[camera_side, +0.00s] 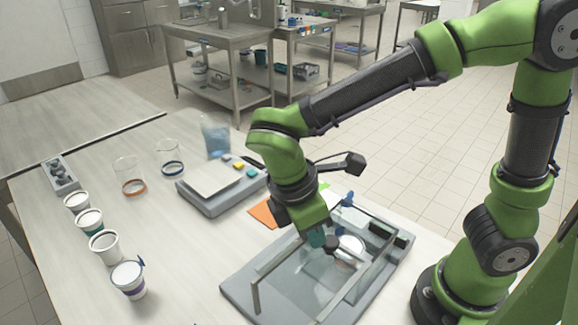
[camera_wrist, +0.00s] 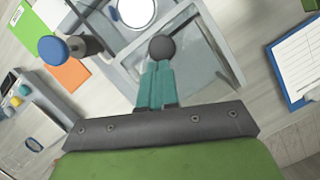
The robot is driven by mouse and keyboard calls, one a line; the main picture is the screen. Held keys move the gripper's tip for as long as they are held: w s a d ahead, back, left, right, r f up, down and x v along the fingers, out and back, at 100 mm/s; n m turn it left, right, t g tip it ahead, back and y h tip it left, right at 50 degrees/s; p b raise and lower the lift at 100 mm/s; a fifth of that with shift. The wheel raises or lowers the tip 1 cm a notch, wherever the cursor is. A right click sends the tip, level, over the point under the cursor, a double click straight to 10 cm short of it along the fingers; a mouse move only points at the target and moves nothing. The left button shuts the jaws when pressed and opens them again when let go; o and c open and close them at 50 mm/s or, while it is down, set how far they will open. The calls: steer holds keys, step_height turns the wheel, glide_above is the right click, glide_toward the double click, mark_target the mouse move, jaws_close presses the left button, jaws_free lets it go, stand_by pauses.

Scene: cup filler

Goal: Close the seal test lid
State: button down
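The seal test device has a grey base (camera_side: 238,284) and a clear-walled chamber at the front right of the table. A clear panel with a round black knob (camera_side: 331,243) is on it; the knob also shows in the wrist view (camera_wrist: 161,48). How far the panel is tilted is hard to tell. My gripper (camera_side: 318,237) is low over the device, its teal fingers right by the knob. In the wrist view the fingers (camera_wrist: 155,70) are together, with the knob just past their tips. Whether they touch it is unclear. A white round piece (camera_side: 351,246) sits behind the knob.
A scale (camera_side: 212,198) with colored buttons stands behind left. An orange sheet (camera_side: 263,214) lies beside the device. Several white cups (camera_side: 128,279), two glass beakers (camera_side: 131,181) and a blue container (camera_side: 215,137) stand at left. A blue clipboard (camera_wrist: 278,78) is right in the wrist view.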

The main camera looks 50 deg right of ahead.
steer(key=d, duration=1.1)
steer(key=shift+d, duration=0.2)
steer(key=shift+s+f, duration=0.1)
steer(key=shift+f, duration=0.05)
steer(key=w+a+r, duration=0.4)
steer(key=a+r, duration=0.2)
steer(key=r, duration=0.4)
steer(key=s+d+m+t+y, duration=0.2)
steer(key=d+m+t, duration=0.1)
steer(key=m, duration=0.5)
steer(key=s+d+f+m+t+y, duration=0.1)
steer(key=s+d+m+t+y, duration=0.1)
steer(key=m, duration=0.6)
steer(key=d+t+y, duration=0.1)
steer(key=d+t, duration=0.1)
steer(key=t, duration=0.1)
steer(key=shift+d+f+m+t, duration=0.15)
steer(key=shift+m+t, duration=0.15)
steer(key=shift+t, duration=0.1)
